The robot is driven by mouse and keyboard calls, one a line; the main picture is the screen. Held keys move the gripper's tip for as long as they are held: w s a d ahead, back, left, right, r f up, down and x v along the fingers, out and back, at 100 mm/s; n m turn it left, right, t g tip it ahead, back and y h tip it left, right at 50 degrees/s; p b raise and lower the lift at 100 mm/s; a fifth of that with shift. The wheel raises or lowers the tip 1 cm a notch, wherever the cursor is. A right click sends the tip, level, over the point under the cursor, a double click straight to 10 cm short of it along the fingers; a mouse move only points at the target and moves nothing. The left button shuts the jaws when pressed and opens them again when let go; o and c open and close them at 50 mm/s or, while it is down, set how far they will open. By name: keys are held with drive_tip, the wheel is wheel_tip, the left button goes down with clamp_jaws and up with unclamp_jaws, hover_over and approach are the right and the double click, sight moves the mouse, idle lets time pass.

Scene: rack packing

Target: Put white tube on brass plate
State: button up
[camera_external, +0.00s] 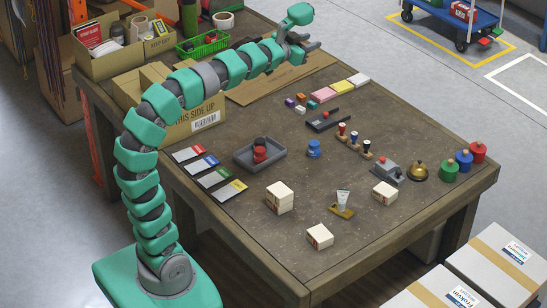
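The white tube (343,196) stands roughly upright near the front right of the table. Its lower end meets the small brass plate (343,213) in the picture, and it appears to stand on it. The contact itself is too small to make out for sure. My gripper (313,43) is at the far side of the table, well away from the tube and the plate. Its two fingers look spread, with nothing visible between them.
White boxes stand around the tube: left (280,197), front (320,237) and right (384,192). A brass bell (418,170), a grey stapler-like thing (388,172) and stamps on a stand (354,144) lie behind it. A grey tray (257,154) is farther left.

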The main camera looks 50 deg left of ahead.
drive_tip(key=s+d+r+h, duration=0.1)
drive_tip(key=s+d+r, duration=0.1)
drive_tip(key=s, duration=0.4)
drive_tip(key=s+d+r+n+g+h, duration=0.1)
drive_tip(key=s+d+r, duration=0.2)
drive_tip(key=s+r, duration=0.1)
drive_tip(key=shift+v, duration=0.9)
drive_tip(key=shift+r, duration=0.2)
